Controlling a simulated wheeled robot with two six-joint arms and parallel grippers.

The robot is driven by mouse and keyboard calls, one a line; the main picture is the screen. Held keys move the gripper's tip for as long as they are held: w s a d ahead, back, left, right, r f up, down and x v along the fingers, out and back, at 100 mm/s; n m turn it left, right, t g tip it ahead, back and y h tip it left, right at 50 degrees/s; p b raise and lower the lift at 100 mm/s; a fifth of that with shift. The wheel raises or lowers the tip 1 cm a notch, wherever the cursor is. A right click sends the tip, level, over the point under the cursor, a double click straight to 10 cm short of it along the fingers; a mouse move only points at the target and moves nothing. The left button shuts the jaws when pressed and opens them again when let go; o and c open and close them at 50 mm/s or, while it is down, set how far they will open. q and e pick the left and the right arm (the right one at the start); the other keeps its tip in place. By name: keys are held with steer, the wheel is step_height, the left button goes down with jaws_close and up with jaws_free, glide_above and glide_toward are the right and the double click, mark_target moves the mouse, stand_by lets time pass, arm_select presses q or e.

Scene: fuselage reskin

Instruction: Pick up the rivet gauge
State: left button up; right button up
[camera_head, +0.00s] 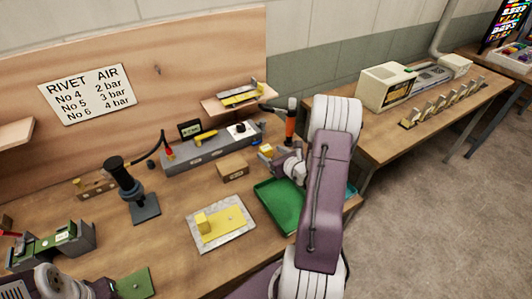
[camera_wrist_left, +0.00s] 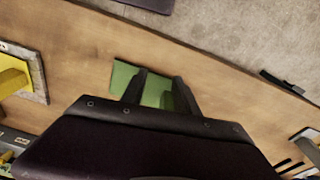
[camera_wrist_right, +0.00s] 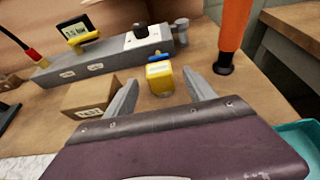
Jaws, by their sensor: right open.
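A small yellow block with a white label and a blue top (camera_wrist_right: 160,78) stands on the bench in the right wrist view; I take it for the rivet gauge, but cannot be sure. In the head view it shows as a small yellow spot (camera_head: 266,149) beside my right gripper (camera_head: 282,160). My right gripper (camera_wrist_right: 160,92) is open, with the block ahead between its fingers and nothing held. My left gripper (camera_wrist_left: 160,85) has its fingers apart over a green plate (camera_wrist_left: 124,76). That plate also shows in the head view (camera_head: 135,283).
A cardboard box (camera_wrist_right: 90,98) stands left of the yellow block, and a grey instrument bar (camera_wrist_right: 105,60) lies behind. An orange-handled tool (camera_wrist_right: 233,30) stands upright to the right. A green tray (camera_head: 276,206) and a yellow part on a grey plate (camera_head: 220,223) lie nearer.

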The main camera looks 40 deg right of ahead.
mark_target(268, 152)
steer(key=x, duration=0.5)
steer(key=shift+f+p, duration=0.15)
steer(key=shift+p, duration=0.2)
steer(key=shift+s, duration=0.1)
steer(key=c, duration=0.5)
jaws_close()
step_height(268, 152, up, 5)
steer(key=shift+s+d+f, duration=0.1)
steer(key=shift+d+f, duration=0.05)
steer(key=s+d+r, duration=0.6)
steer(key=s+d, duration=0.1)
steer(key=s, duration=0.2)
steer(key=shift+r, duration=0.25)
